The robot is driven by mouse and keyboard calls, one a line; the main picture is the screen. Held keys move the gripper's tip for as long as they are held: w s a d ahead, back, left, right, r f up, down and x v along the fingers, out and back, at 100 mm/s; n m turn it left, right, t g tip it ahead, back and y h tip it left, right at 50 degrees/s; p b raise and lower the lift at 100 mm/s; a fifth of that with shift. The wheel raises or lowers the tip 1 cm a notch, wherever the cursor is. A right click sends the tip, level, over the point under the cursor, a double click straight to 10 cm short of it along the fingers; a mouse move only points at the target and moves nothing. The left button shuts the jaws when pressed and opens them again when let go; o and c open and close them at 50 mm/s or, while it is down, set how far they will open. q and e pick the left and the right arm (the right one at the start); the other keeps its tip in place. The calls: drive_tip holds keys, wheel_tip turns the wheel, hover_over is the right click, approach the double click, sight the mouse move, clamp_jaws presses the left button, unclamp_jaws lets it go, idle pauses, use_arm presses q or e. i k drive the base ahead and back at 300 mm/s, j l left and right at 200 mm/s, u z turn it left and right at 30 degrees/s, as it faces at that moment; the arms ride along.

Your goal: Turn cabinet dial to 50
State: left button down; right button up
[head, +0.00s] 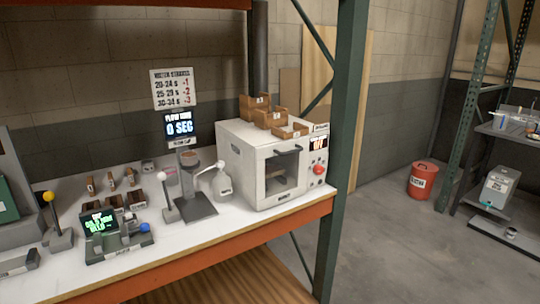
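A white box-shaped cabinet (262,140) with a dark front window stands at the right end of the workbench. Its control panel on the right of the front has a small orange-lit display (319,142) and a red round knob (319,169), which looks like the dial. The display's number and the dial's marking are too small to read. The cabinet door (284,173) with a dark handle looks closed. Neither of my grippers shows in the head view.
Wooden trays (268,117) sit on the cabinet. A green rack post (345,140) rises right of the cabinet. A red bin (422,180) stands on open floor.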

sight(318, 170)
drive_tip(key=i+l, duration=0.25)
drive_tip(key=l, duration=0.15)
drive_tip(key=i+l, duration=0.25)
drive_tip(key=l, duration=0.2)
drive_tip(key=i+l, duration=0.25)
drive_tip(key=l, duration=0.15)
